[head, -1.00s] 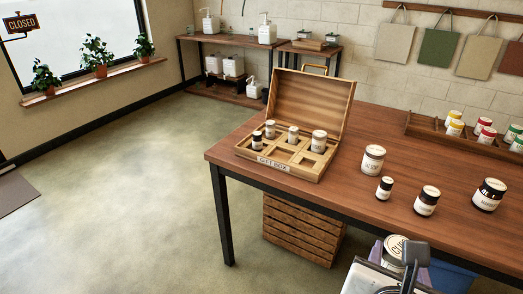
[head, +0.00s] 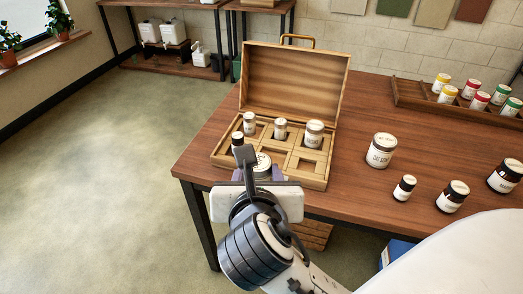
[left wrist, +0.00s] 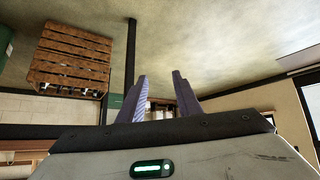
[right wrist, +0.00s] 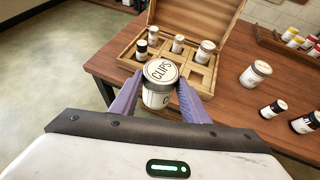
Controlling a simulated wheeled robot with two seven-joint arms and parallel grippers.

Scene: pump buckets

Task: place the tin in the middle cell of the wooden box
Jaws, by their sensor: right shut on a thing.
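The tin, a white jar with a "CLIPS" lid (right wrist: 160,72), is held between the purple fingers of my right gripper (right wrist: 158,92). In the head view the tin (head: 262,161) shows at the front edge of the wooden box (head: 318,182), partly hidden by my right gripper (head: 258,174). The open-lidded box has two rows of cells. The back row holds three small jars, and a dark-lidded jar (head: 238,140) stands at the front left. The front middle cell is partly hidden behind the tin. The front right cell looks empty. My left gripper (left wrist: 160,95) is open and empty, away from the box.
A white jar (head: 381,150) and several dark-lidded jars (head: 404,187) stand on the table right of the box. A wooden rack (head: 412,97) with coloured tins is at the back right. A slatted crate (left wrist: 72,60) shows in the left wrist view.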

